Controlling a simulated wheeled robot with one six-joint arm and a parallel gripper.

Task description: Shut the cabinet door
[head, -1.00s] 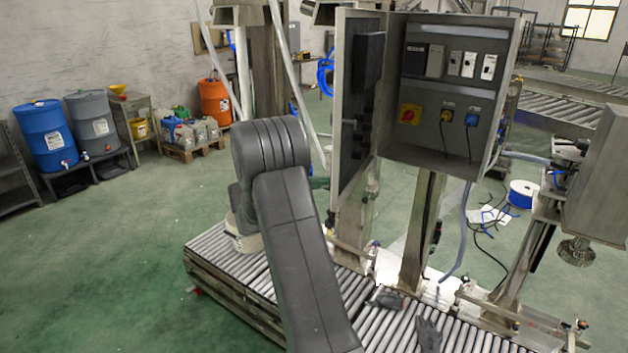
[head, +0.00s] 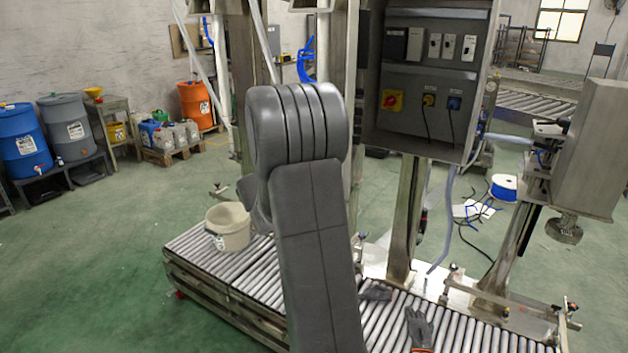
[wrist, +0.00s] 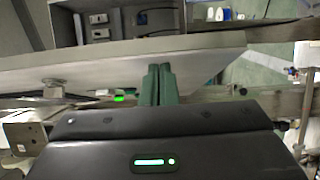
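The electrical cabinet (head: 425,75) stands open in the head view, its inside panel with switches, plugs and a yellow-red knob facing me. Its door is mostly hidden behind my arm in the head view, and only a dark strip shows at the cabinet's left side. In the wrist view a long pale grey slab (wrist: 90,66), which looks like the door seen edge-on, crosses the picture, with the panel's switches beyond it. My gripper (wrist: 160,72) shows two dark green fingers close together, shut with nothing visible between them. The fingers overlap the slab; I cannot tell whether they touch it.
A roller conveyor (head: 205,262) runs below the cabinet, with a beige bucket (head: 230,228) and a glove (head: 418,327) on it. A metal box (head: 583,145) on a post stands at the right. Green floor is clear at left.

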